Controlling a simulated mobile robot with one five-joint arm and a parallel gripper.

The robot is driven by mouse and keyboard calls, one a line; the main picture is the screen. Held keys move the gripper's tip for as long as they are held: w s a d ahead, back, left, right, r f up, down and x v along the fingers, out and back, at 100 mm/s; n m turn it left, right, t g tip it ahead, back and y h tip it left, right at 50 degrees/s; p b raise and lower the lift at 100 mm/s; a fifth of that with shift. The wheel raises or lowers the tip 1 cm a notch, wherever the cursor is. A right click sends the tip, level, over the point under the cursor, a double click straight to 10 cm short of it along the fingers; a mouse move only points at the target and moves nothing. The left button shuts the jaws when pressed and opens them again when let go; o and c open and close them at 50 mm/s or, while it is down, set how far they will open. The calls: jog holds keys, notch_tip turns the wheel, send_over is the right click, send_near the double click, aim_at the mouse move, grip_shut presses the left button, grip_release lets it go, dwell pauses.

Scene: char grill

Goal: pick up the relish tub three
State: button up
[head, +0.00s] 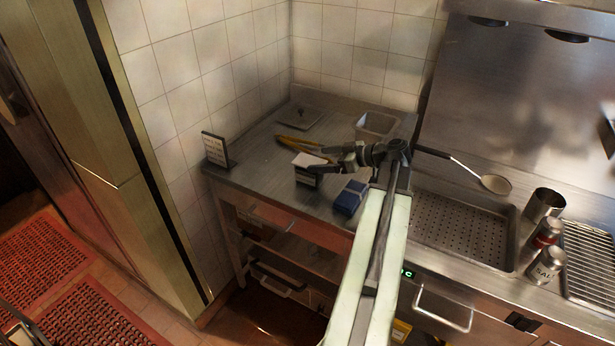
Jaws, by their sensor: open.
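My gripper (336,162) is open over the left steel counter (262,155), its fingers pointing left. A small box-like tub with a pale top and dark, marked sides (306,170) stands just left of the fingertips. The fingers partly overlap its right side in the picture, and I cannot tell whether they touch it. No readable label shows which item is relish tub three. An open grey rectangular tub (377,124) stands at the back right of the counter, behind my arm.
A blue block (350,197) lies near the counter's front edge. Yellow tongs (297,142), a flat tray (297,116) and a small sign (216,150) are left and behind. A ladle (495,184), steel cup (543,204) and shakers (545,265) are right. Tiled walls bound the corner.

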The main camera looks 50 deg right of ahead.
aim_at(313, 162)
jog(key=shift+h, duration=0.3)
jog(key=w+f+b, duration=0.2)
jog(key=w, duration=0.1)
jog(key=w+a+f+b, duration=0.1)
jog(key=shift+w+f, duration=0.35)
jog(key=shift+w, duration=0.05)
jog(key=shift+r, duration=0.1)
jog(key=c, duration=1.9)
jog(key=shift+o, duration=0.2)
